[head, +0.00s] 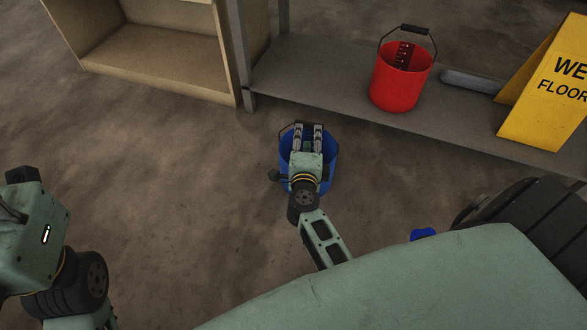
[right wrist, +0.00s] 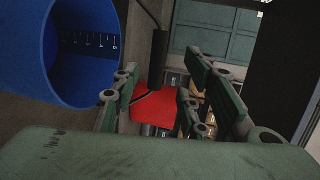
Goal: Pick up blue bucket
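The blue bucket (head: 331,157) appears to stand on the floor in front of the low grey shelf, partly hidden under my right arm in the head view. In the right wrist view the bucket (right wrist: 52,50) fills the upper left, its open mouth showing a white scale inside. My right gripper (head: 308,128) is over the bucket, at its raised handle. In the wrist view its fingers (right wrist: 160,90) are apart, with the dark handle grip (right wrist: 158,55) between them and a gap visible on both sides. My left arm shows at the left edge; its fingers are not visible.
A red bucket (head: 398,88) stands on the grey shelf (head: 325,72), beside a yellow wet-floor sign (head: 545,100). A beige shelf unit (head: 160,60) is at the back left. A small blue object (head: 423,234) shows beside my body. The floor left of the bucket is clear.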

